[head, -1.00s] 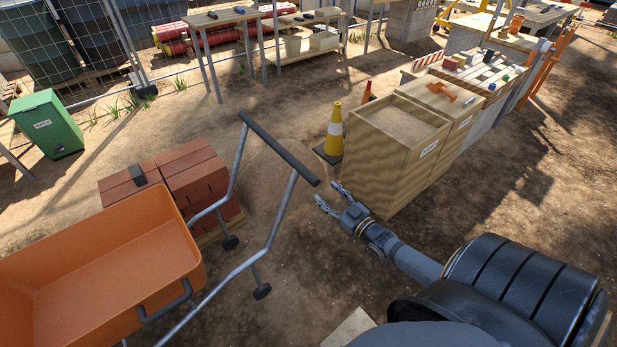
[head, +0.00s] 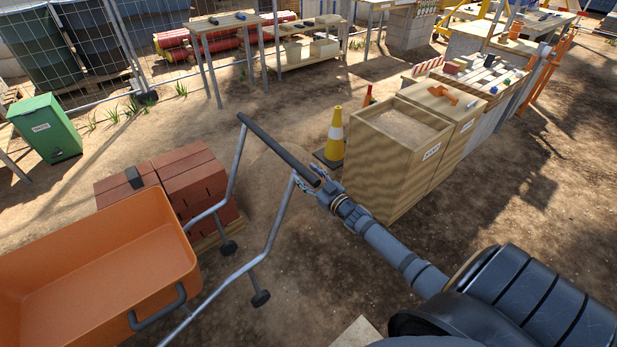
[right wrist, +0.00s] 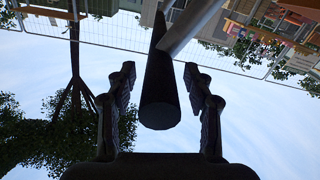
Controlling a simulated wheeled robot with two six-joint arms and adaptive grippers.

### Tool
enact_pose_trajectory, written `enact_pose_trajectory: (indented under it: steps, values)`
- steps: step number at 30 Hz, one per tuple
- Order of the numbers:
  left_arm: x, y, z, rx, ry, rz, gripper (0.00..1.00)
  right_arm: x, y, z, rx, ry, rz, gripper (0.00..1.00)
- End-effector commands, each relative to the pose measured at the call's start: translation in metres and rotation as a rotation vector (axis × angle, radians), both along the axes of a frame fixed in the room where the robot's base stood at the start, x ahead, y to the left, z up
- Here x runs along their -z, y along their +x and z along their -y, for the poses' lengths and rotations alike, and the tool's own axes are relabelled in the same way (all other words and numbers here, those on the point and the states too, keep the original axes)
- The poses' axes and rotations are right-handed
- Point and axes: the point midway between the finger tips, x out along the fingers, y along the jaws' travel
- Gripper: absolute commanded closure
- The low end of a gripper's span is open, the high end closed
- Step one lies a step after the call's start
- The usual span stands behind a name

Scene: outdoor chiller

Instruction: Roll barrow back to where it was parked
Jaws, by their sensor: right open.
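The barrow has an orange tray (head: 90,265) at the lower left and a grey tube frame rising to a black handle bar (head: 272,145). Its legs with dark feet show below the frame. My right gripper (head: 308,180) is open at the right end of the handle bar. In the right wrist view, the bar's black end (right wrist: 160,105) lies between the two spread fingers (right wrist: 160,100), with visible gaps on both sides. My left gripper is not in view.
A stack of red bricks (head: 192,180) stands just beyond the barrow. A yellow cone (head: 335,135) and a wooden sand bin (head: 385,170) stand to the right. A green bin (head: 45,128) is at the left. Bare dirt lies between the barrow and the sand bin.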

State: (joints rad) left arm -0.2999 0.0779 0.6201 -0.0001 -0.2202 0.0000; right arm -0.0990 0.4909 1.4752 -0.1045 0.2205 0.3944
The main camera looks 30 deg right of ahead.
Motion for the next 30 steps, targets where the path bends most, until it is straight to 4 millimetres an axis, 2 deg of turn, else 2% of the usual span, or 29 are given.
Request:
enact_pose_trajectory:
  steps: [3, 15, 30]
  values:
    - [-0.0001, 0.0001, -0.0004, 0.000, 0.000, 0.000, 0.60, 0.0000, -0.0002, 0.0000, 0.000, 0.000, 0.000, 0.48]
    - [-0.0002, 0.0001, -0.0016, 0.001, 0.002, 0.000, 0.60, 0.0001, -0.0005, 0.0000, 0.000, 0.000, 0.000, 1.00]
    - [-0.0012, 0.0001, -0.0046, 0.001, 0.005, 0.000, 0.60, -0.0004, -0.0002, 0.0025, 0.000, -0.001, 0.000, 1.00]
